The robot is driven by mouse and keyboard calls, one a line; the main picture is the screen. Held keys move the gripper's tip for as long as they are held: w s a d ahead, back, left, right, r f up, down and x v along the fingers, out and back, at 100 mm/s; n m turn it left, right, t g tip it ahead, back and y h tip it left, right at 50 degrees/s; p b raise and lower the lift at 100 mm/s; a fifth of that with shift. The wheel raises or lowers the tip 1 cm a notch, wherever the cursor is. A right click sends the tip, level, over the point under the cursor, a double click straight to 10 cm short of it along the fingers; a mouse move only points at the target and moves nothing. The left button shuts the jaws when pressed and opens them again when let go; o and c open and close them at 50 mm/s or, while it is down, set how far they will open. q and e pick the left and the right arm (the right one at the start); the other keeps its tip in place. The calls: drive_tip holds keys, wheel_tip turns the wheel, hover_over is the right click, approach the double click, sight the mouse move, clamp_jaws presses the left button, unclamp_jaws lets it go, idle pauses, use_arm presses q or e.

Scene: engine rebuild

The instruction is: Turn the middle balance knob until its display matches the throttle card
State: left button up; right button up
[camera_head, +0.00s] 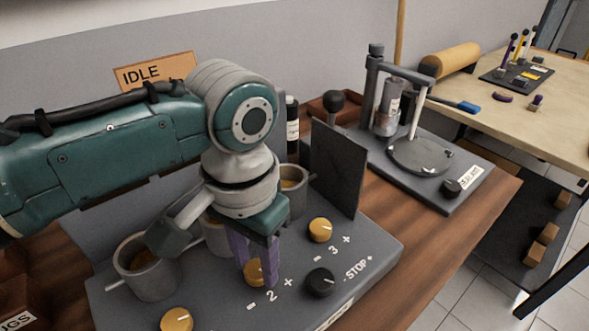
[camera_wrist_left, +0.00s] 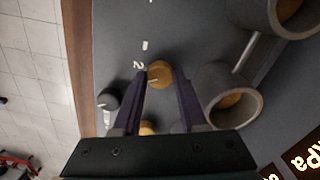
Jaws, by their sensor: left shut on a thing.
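The middle balance knob, an orange knob marked 2 (camera_head: 254,272), sits on the grey panel (camera_head: 215,300). It also shows in the left wrist view (camera_wrist_left: 159,72) with a pale pointer line. My left gripper (camera_head: 257,268) points down with its purple fingers shut on this knob, one on each side; its fingertips show in the left wrist view (camera_wrist_left: 160,84). The throttle card (camera_head: 155,70), reading IDLE, stands behind my arm, partly covered. A lit display with "kPa" (camera_wrist_left: 305,158) shows at the wrist view's corner; its number and which knob it serves cannot be told. My right gripper is out of view.
Orange knobs stand at front left (camera_head: 176,320) and beside the 3 (camera_head: 320,230). A black STOP knob (camera_head: 321,282) is close to my gripper. Grey cups (camera_head: 146,268) and a dark upright plate (camera_head: 338,170) stand behind.

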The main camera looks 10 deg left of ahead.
use_arm(q)
clamp_jaws()
drive_tip(key=shift+r+n+p, duration=0.2)
drive_tip(key=shift+n+p, duration=0.8)
drive_tip(key=shift+p, duration=0.15)
drive_tip(key=shift+n+p, duration=0.65)
drive_tip(key=shift+n, duration=0.35)
drive_tip(key=shift+f+n+p, duration=0.15)
drive_tip(key=shift+n+p, duration=0.25)
drive_tip(key=shift+n, duration=0.4)
